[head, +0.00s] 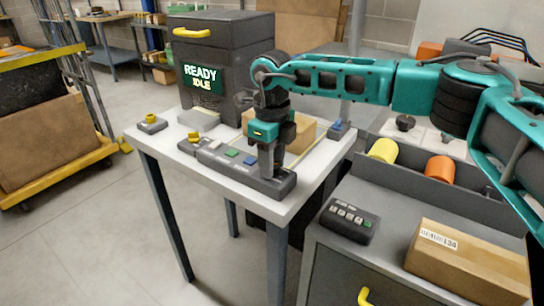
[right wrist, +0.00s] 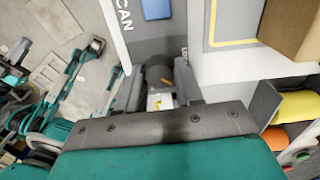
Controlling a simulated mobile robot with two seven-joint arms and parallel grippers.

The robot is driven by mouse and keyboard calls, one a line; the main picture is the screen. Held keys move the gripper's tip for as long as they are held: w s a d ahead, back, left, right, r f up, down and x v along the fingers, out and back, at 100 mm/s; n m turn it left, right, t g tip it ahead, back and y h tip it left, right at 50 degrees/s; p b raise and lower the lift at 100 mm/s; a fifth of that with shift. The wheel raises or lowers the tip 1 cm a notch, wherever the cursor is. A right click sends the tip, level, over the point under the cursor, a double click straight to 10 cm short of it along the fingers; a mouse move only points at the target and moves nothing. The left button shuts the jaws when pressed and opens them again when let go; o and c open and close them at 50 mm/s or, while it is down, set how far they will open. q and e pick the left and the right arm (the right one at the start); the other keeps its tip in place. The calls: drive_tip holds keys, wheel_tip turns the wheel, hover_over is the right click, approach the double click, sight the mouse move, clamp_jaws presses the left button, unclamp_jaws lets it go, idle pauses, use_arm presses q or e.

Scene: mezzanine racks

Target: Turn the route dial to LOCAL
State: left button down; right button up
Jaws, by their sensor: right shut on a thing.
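A dark control panel (head: 228,164) lies along the front of the white table. My right gripper (head: 270,176) points down and is shut on the dial at the panel's right end. The fingers hide the dial in the head view. In the right wrist view, the dark round route dial (right wrist: 156,76) shows between the fingers, with a small orange mark. My left gripper is not in view.
A dark cabinet with a sign (head: 205,77) reading "READY IDLE" stands behind the panel. A cardboard box (head: 300,132) is close behind my right gripper. A small keypad (head: 349,221) and a labelled carton (head: 468,262) sit on the grey cart at right.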

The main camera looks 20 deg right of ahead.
drive_tip(key=n, duration=0.4)
drive_tip(key=shift+n+p, duration=0.3)
drive_tip(key=shift+n, duration=1.9)
drive_tip(key=o, duration=1)
drive_tip(key=shift+o, duration=0.2)
wheel_tip(320, 180, up, 13)
drive_tip(key=p, duration=0.1)
